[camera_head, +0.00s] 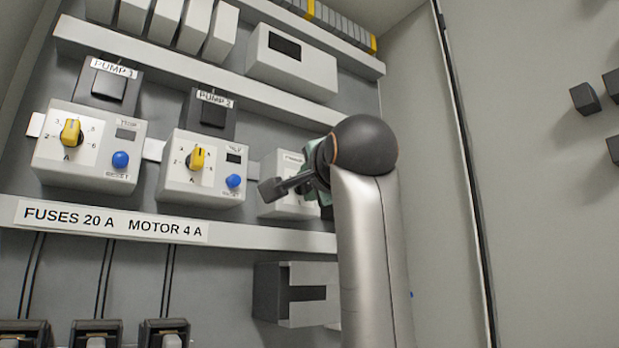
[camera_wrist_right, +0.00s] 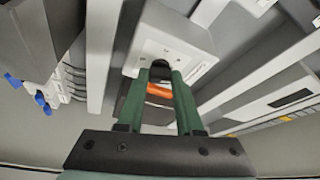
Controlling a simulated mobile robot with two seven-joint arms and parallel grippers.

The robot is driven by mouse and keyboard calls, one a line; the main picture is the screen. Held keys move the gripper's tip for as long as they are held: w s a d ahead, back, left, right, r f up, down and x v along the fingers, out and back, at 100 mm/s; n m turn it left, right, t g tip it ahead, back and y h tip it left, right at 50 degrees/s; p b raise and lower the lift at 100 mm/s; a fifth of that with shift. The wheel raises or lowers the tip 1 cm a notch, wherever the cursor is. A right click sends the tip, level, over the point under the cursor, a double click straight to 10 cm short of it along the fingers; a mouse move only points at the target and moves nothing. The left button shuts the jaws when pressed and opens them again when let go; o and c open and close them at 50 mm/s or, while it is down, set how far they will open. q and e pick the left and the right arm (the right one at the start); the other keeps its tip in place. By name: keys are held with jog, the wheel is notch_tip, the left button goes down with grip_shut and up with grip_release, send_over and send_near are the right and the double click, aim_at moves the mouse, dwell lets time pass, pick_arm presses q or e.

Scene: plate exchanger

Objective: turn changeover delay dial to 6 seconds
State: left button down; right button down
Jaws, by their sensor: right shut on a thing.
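The changeover delay box is the white unit (camera_head: 285,205) to the right of the two pump relays; its label is too small to read. It also shows in the wrist view (camera_wrist_right: 145,55), beyond the fingertips. My right gripper (camera_head: 317,163) is in front of its right side, and my wrist and arm hide much of that box. In the wrist view my right gripper (camera_wrist_right: 159,72) has its green fingers shut on a dark round dial (camera_wrist_right: 160,68) on the box's face. The dial's pointer and scale marks are hidden, so its setting cannot be read. My left gripper is not in view.
Two pump relays (camera_head: 90,155) (camera_head: 203,170) with yellow dials and blue buttons stand left. A labelled rail (camera_head: 260,237) runs below, and a trunking rail (camera_head: 165,70) above. The cabinet's side wall (camera_head: 410,80) is close on the right. An orange part (camera_wrist_right: 160,90) shows between the fingers.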

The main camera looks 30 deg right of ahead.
jog(key=shift+r+m+g+p, duration=0.1)
jog(key=shift+m+g+p, duration=0.55)
jog(key=shift+m, duration=1.25)
jog(key=c, duration=0.6)
grip_release()
jog(key=shift+o, duration=0.2)
jog(key=b+v, duration=0.4)
jog(key=v, duration=0.8)
jog(key=shift+s+a+r, duration=0.15)
jog(key=shift+s, duration=0.1)
